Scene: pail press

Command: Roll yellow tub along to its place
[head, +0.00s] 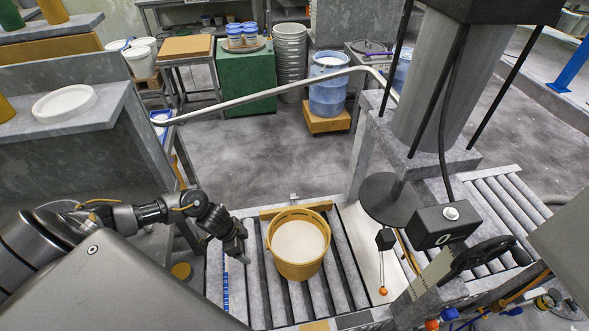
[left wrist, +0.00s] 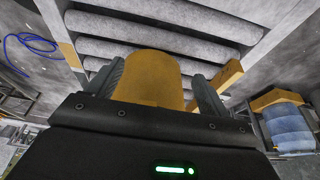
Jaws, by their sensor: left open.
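The yellow tub (head: 298,270) stands upright on the roller conveyor (head: 340,285), open at the top with pale white contents. It is left of the press. My left gripper (head: 240,255) is just left of the tub, low over the rollers, with its fingers pointing down. In the left wrist view the tub (left wrist: 150,78) shows between the two spread fingers of my left gripper (left wrist: 158,85). The gripper is open; I cannot tell whether a finger touches the tub. My right gripper is not in view.
The press with a round dark plate (head: 389,200) stands right of the tub, over a pale bed. A lever with an orange knob (head: 383,291) is beside it. More rollers (head: 505,205) lie beyond the press. A wooden bar (head: 296,209) is behind the tub.

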